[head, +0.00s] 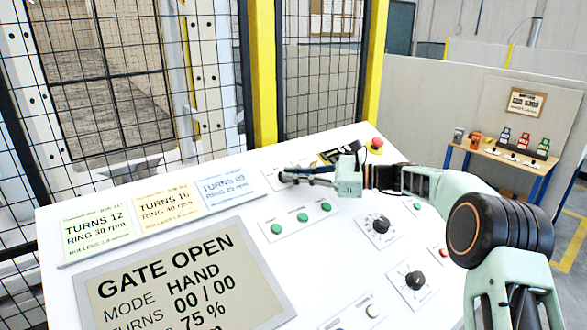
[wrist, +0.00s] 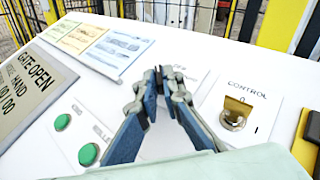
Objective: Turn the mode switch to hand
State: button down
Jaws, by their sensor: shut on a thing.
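The white control panel (head: 180,215) fills the middle of the head view. My gripper (head: 288,176) reaches in from the right, low over the panel's upper part, beside the blue card. In the wrist view my gripper (wrist: 164,82) has its two fingers drawn close together at the tips, over a small labelled plate. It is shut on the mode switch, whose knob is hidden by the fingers. The display screen (head: 180,285) reads GATE OPEN and MODE HAND; it also shows partly in the wrist view (wrist: 30,88).
A brass key switch (wrist: 235,115) marked CONTROL sits right of my fingers. Green buttons (head: 302,217) lie just below my gripper. Dark knobs (head: 381,225), a red mushroom button (head: 376,145) and turn cards (head: 163,209) are nearby. A mesh fence (head: 318,75) stands behind the panel.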

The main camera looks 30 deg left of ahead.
jog(key=shift+g, duration=0.3)
jog(key=c, duration=2.1)
grip_release()
jog(key=v, duration=1.2)
jog(key=shift+r, duration=0.15)
